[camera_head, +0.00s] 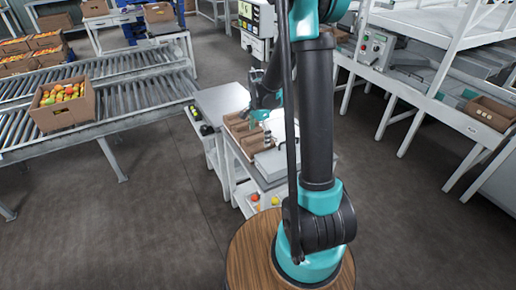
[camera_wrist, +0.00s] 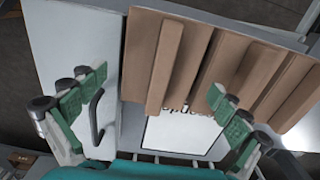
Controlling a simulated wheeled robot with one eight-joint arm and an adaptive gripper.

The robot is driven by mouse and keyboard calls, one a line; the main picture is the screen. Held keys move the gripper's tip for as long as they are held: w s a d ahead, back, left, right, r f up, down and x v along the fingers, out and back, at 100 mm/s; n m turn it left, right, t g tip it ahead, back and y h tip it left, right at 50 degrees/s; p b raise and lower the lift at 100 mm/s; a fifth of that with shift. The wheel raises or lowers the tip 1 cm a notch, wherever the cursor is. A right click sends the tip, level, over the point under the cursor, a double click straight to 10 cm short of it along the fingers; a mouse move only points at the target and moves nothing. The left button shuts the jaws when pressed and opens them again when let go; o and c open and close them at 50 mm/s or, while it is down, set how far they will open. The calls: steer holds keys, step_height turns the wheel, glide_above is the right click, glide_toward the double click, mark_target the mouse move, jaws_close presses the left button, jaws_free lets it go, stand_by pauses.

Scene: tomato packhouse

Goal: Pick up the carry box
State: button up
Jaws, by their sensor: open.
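A brown box (camera_head: 236,122) with raised parallel walls, likely the carry box, stands on the grey workbench under my arm. In the wrist view the brown box (camera_wrist: 208,62) fills the upper middle and right, with its long walls running at a slant. My gripper (camera_wrist: 158,88) is open, with one green-padded finger at the left and one at the right. The nearest brown wall shows between and beyond the fingers. I see no contact. In the head view my gripper (camera_head: 259,116) is over the bench at the box; its fingers are small and partly hidden.
A white sheet with print (camera_wrist: 180,133) lies below the box in the wrist view, and a dark curved handle (camera_wrist: 96,118) is beside the left finger. Roller conveyors (camera_head: 120,88) with a fruit crate (camera_head: 62,112) are at left. White machine frames stand at right. The floor between is clear.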

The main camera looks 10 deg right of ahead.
steer(key=shift+f, duration=0.45)
steer(key=c, duration=1.5)
steer(key=shift+o, duration=0.2)
